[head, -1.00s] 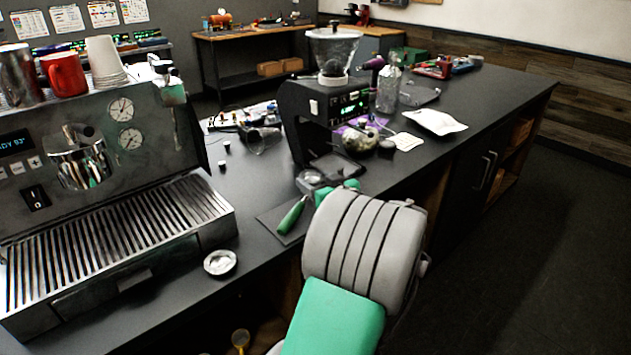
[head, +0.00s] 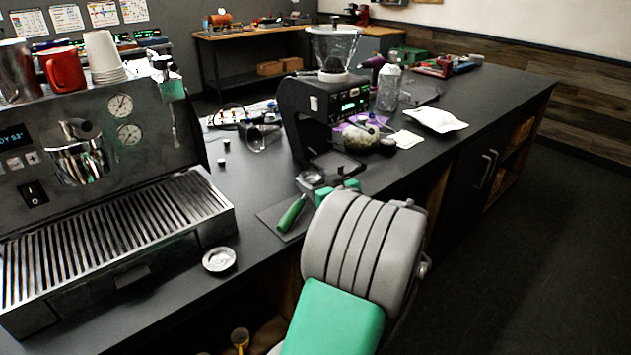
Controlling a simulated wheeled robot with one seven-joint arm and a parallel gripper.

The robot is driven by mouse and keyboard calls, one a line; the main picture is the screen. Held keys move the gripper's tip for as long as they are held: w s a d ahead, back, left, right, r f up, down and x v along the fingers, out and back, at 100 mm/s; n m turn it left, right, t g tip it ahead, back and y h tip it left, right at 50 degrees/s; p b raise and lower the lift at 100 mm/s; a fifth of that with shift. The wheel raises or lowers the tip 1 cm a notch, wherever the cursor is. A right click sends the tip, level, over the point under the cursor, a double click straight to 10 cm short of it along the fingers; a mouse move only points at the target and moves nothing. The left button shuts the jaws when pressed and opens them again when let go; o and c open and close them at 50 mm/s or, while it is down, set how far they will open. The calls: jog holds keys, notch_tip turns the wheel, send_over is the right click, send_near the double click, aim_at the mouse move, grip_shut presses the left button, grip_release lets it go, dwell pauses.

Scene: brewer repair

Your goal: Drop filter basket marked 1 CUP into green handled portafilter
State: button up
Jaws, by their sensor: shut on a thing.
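The green-handled portafilter (head: 291,214) lies on a dark mat at the counter's front edge, its handle toward the lower left. A round metal piece (head: 311,179) shows past the handle's upper end; I cannot tell portafilter head from basket there. My gripper (head: 337,190) is right beside it, with green finger parts showing, mostly hidden behind my grey wrist. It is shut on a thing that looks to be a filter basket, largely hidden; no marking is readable. A shallow round metal dish or basket (head: 219,260) lies on the counter to the left, its marking unreadable.
The espresso machine (head: 100,170) with its slatted drip tray fills the left. A black grinder (head: 325,110) stands behind my gripper.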

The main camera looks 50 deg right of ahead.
jog(key=shift+f, duration=0.1)
dwell(0.3)
jog(key=o, duration=1.7)
jog(key=shift+r+p, duration=1.2)
jog(key=shift+r, duration=2.35)
